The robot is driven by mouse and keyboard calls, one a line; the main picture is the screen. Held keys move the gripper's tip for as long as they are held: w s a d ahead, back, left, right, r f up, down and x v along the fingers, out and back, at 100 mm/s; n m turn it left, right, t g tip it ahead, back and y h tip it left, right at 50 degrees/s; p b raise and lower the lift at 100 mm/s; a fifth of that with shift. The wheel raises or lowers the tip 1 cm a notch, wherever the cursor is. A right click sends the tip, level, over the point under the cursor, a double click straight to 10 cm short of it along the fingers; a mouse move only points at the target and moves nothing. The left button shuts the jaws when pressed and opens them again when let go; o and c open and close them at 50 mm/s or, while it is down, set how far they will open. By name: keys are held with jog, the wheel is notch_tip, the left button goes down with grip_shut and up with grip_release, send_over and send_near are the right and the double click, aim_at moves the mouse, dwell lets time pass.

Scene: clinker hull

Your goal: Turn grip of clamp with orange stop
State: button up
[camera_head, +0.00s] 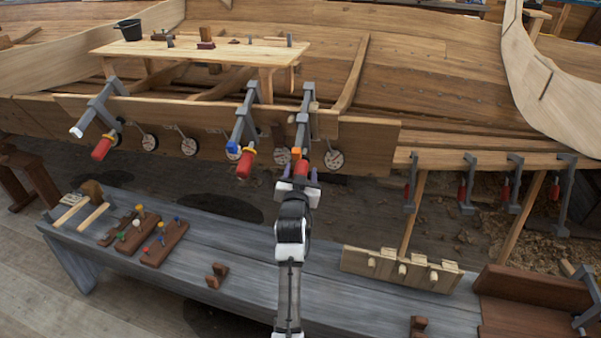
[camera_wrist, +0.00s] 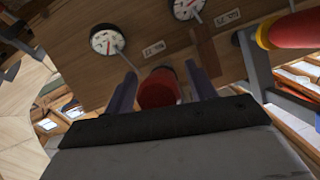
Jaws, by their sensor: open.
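The clamp with the orange stop (camera_head: 296,152) is the rightmost of three large grey clamps on the hull plank. Its red grip (camera_head: 301,168) points down toward me and also shows in the wrist view (camera_wrist: 158,90). My gripper (camera_head: 299,178) is open at this grip. In the wrist view its two dark fingers (camera_wrist: 160,72) stand one on each side of the red grip. I cannot tell whether either finger touches it. The far end of the grip and its spindle are partly hidden.
The neighbouring clamp has a blue stop (camera_head: 232,147) and a red grip (camera_head: 245,163); a third has a white stop (camera_head: 77,132). Round dials (camera_head: 335,160) hang along the plank. Below is a grey bench (camera_head: 250,252) with pegboards and a light rack (camera_head: 400,270).

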jog(key=shift+c, duration=0.5)
jog(key=c, duration=0.9)
jog(key=m+y+b, duration=0.2)
jog(key=shift+f+m+t+y, duration=0.1)
jog(key=shift+m+t+y, duration=0.2)
jog(key=shift+t, duration=0.1)
jog(key=m+y+b, duration=0.1)
jog(key=m+b, duration=0.1)
jog(key=b, duration=0.1)
jog(key=shift+a+f+t+y, duration=0.1)
jog(key=shift+t+y, duration=0.2)
jog(key=m+y+b, duration=0.1)
jog(key=m+b, duration=0.1)
jog(key=b, duration=0.1)
jog(key=shift+m+t+y+b, duration=0.3)
jog(key=shift+t, duration=0.1)
jog(key=shift+s+a+r+m+t+y+b, duration=0.1)
jog(key=shift+r+m+t+y+b, duration=0.15)
jog(key=shift+m+b, duration=0.5)
jog(key=shift+a+m+t+y+b, duration=0.15)
jog(key=shift+m+t+b, duration=0.2)
jog(key=shift+m+b, duration=0.4)
jog(key=shift+d+y, duration=0.1)
jog(key=shift+y, duration=0.2)
